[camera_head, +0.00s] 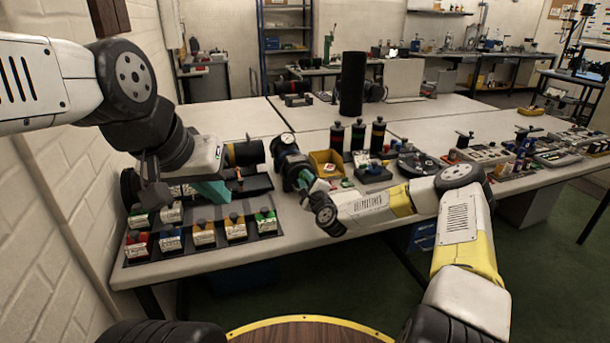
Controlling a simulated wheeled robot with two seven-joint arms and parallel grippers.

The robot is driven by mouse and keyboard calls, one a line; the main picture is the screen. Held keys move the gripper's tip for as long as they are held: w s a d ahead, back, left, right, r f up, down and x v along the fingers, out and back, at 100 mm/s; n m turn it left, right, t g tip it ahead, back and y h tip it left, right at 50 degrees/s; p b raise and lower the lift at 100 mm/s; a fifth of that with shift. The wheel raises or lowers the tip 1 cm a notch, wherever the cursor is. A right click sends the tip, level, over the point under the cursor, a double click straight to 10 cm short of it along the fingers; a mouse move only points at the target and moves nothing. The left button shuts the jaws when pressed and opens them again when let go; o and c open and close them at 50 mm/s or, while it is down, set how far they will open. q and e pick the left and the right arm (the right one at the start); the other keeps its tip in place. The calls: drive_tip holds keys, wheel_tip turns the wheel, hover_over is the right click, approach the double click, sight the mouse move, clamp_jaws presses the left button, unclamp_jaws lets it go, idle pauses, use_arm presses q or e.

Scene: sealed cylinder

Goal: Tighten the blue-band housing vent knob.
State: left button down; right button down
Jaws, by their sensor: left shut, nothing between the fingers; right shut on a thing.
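My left gripper (212,191), with teal fingers, is shut and empty above the dark tray behind the coloured-knob blocks. A small orange upright part (239,174) stands just right of its fingers. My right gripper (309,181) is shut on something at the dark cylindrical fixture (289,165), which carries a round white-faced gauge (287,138). The gripped part is mostly hidden by the fingers and wrist. A dark horizontal cylinder (247,152) lies behind the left gripper. I cannot make out a blue band or a vent knob for certain on any housing.
A yellow bin (327,164) and several dark banded bottles (358,136) stand right of the gauge. A tall black cylinder (352,84) stands behind. Fixtures (480,153) crowd the right bench.

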drive_tip(key=shift+m, duration=1.3)
drive_tip(key=c, duration=1.2)
unclamp_jaws()
drive_tip(key=v, duration=0.7)
drive_tip(key=shift+s, duration=0.35)
drive_tip(key=shift+d, duration=0.1)
